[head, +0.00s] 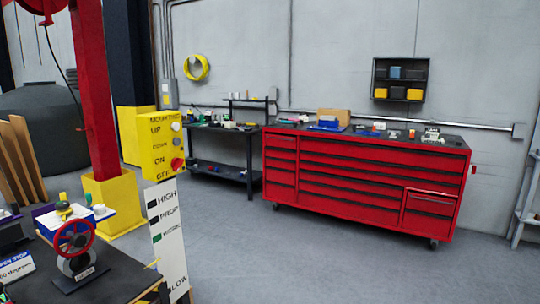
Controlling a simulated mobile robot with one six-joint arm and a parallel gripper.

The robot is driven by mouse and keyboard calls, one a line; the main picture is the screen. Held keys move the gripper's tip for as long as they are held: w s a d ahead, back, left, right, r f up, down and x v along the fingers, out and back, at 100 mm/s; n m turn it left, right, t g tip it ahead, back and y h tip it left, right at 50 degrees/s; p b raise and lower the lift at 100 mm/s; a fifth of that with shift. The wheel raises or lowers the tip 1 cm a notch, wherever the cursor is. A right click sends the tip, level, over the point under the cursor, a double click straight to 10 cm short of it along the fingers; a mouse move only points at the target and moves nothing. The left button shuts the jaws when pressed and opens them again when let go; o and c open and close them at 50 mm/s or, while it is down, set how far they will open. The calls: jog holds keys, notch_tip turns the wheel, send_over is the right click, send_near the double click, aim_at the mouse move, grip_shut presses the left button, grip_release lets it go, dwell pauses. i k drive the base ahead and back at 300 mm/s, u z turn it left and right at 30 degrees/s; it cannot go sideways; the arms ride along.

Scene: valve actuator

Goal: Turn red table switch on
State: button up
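A yellow control panel (160,140) stands left of centre, lettered UP, DOWN, ON and OFF. A round red knob (177,164) sits on its right side, beside the ON and OFF lettering. Pale round buttons (176,127) are above it. The knob is too small to tell which way it is set. On the dark table (115,275) at the lower left stands a red handwheel valve (73,238) on a grey body. No other red switch on this table can be made out. My gripper is not in view.
A white board (168,240) marked HIGH and LOW stands below the panel. A red post (97,90) rises from a yellow base (115,200). A red tool cabinet (365,185) and a dark workbench (225,145) line the back wall. The grey floor at right is clear.

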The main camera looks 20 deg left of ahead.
aim_at(177, 163)
jog(key=u, duration=0.35)
jog(key=i, duration=1.35)
jog(key=u, duration=1.4)
jog(key=i, duration=0.65)
jog(key=u, duration=0.25)
jog(key=k, duration=0.9)
jog(key=u, duration=0.2)
jog(key=i, duration=0.9)
jog(key=z, duration=0.05)
